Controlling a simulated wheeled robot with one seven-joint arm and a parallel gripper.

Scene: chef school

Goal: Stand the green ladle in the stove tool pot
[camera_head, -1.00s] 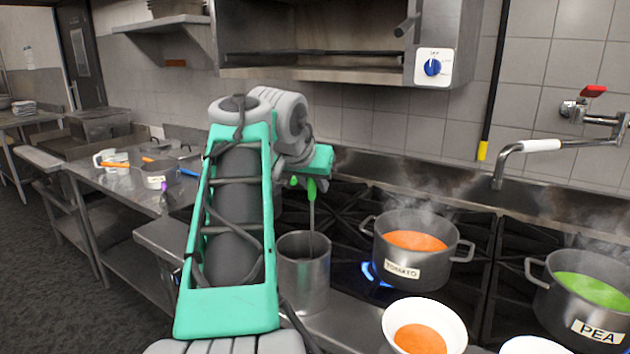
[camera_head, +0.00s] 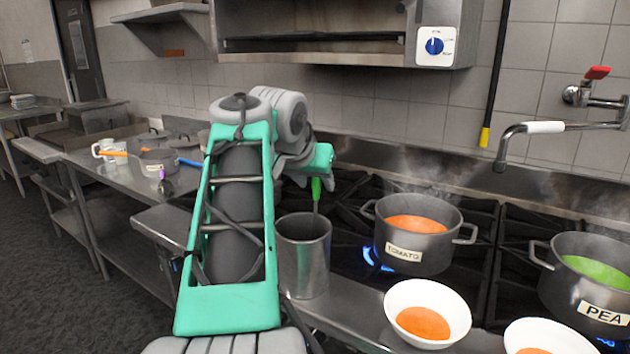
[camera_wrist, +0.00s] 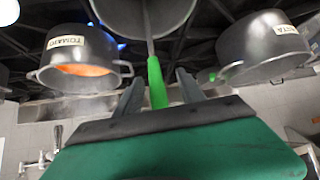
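The green ladle (camera_head: 316,189) stands in the steel stove tool pot (camera_head: 303,265) at the left front of the stove, its green handle above the rim. Its bowl end is hidden inside the pot. In the wrist view the green handle (camera_wrist: 157,84) lies between the two fingers of my gripper (camera_wrist: 159,92), with a gap on each side. My gripper is open around the handle. The shaft runs into the pot (camera_wrist: 180,12) at the top of that view. In the head view my wrist hides the fingers.
The tomato soup pot (camera_head: 418,240) steams over a flame right of the tool pot; the pea pot (camera_head: 585,280) is farther right. Soup bowls (camera_head: 427,310) line the front edge. In the wrist view a pasta pot (camera_wrist: 265,45) stands close by, with a green handle (camera_wrist: 232,69) at its rim.

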